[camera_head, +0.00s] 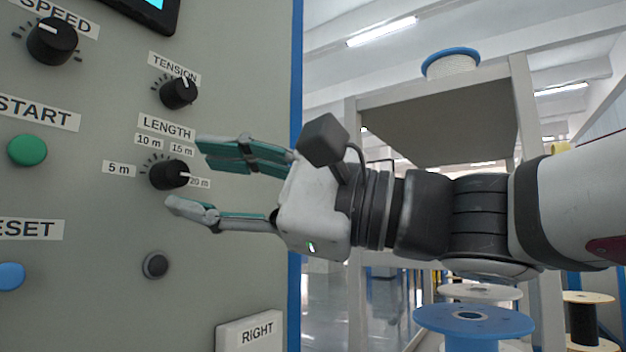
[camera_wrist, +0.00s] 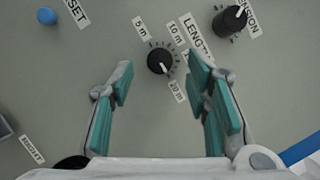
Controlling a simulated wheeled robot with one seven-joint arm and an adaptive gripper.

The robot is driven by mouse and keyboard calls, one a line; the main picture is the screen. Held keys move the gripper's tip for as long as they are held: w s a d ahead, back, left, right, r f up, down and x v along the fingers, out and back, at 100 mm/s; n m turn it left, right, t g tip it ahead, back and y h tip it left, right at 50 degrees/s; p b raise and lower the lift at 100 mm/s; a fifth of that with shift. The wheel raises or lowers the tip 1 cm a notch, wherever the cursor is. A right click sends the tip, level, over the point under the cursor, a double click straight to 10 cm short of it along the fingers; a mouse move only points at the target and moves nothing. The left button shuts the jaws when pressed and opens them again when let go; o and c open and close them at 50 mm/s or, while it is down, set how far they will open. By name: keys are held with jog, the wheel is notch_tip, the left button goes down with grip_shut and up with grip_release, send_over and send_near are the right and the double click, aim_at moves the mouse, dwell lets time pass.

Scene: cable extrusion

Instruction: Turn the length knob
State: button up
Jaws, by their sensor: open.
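The length knob (camera_head: 169,174) is a black round dial on the grey panel, under the LENGTH label (camera_head: 166,127). Its white pointer mark faces right, towards the 20 m label (camera_head: 199,183). My gripper (camera_head: 183,172) is open, its fingers pointing at the panel, one above and one below the knob's height. In the wrist view the length knob (camera_wrist: 160,60) lies ahead, between the two spread fingers of my gripper (camera_wrist: 158,82). The fingers do not appear to touch the knob. How far the tips are from the panel is hard to tell.
The tension knob (camera_head: 178,92) sits above and the speed knob (camera_head: 52,41) at upper left. A green START button (camera_head: 27,150), a blue RESET button (camera_head: 11,276) and a dark round button (camera_head: 156,265) are also on the panel. A shelf and spools (camera_head: 474,322) stand at right.

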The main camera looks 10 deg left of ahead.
jog(key=d+f, duration=0.1)
jog(key=d, duration=0.8)
jog(key=shift+s+f, duration=0.25)
jog(key=shift+f, duration=0.15)
jog(key=shift+d, duration=0.1)
